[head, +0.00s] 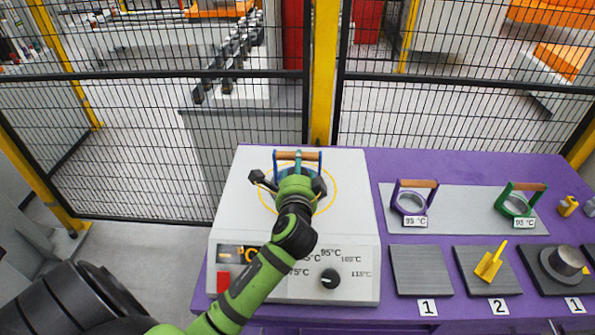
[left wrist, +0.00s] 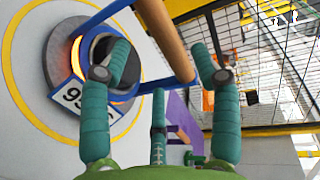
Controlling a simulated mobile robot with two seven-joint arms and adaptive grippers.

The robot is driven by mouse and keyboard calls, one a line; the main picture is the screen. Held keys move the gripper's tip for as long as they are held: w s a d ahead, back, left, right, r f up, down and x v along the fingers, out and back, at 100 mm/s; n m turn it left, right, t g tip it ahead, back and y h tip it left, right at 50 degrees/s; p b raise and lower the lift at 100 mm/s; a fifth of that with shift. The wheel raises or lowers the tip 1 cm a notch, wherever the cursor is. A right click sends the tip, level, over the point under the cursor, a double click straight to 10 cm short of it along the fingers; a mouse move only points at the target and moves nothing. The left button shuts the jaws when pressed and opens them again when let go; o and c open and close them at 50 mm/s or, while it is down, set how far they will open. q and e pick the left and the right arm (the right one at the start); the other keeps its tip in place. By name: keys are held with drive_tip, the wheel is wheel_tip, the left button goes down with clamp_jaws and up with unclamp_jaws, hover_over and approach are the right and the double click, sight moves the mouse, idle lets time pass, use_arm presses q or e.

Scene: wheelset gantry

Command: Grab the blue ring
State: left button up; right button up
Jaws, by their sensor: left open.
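The blue ring (head: 276,165) sits on the white heater (head: 235,210), inside the yellow circle, with its wooden handle (head: 311,156) upright at the back. My left gripper (head: 297,168) is over it and hides most of the ring. In the left wrist view, the blue frame (left wrist: 110,13) and wooden handle (left wrist: 165,38) cross between the spread fingers of my left gripper (left wrist: 162,60), which is open. I cannot tell whether a finger touches the handle. An orange glow surrounds the ring's base, and a temperature label (left wrist: 78,97) is partly covered. My right gripper is not in view.
On the purple table (head: 450,165), a purple ring (head: 398,203) and a green ring (head: 507,205) stand on a grey plate (head: 460,222). Numbered dark plates (head: 420,270) lie in front, one with a yellow part (head: 488,266). A mesh fence (head: 140,150) stands behind.

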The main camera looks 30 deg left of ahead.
use_arm(q)
drive_tip(key=x, duration=0.1)
drive_tip(key=p+x, duration=0.1)
drive_tip(key=x, duration=0.2)
drive_tip(key=shift+w+r, duration=0.15)
drive_tip(key=shift+r, duration=0.3)
drive_tip(key=shift+w+a+f+p, duration=0.15)
drive_tip(key=shift+w+a+p, duration=0.05)
drive_tip(key=shift+w+p, duration=0.1)
clamp_jaws()
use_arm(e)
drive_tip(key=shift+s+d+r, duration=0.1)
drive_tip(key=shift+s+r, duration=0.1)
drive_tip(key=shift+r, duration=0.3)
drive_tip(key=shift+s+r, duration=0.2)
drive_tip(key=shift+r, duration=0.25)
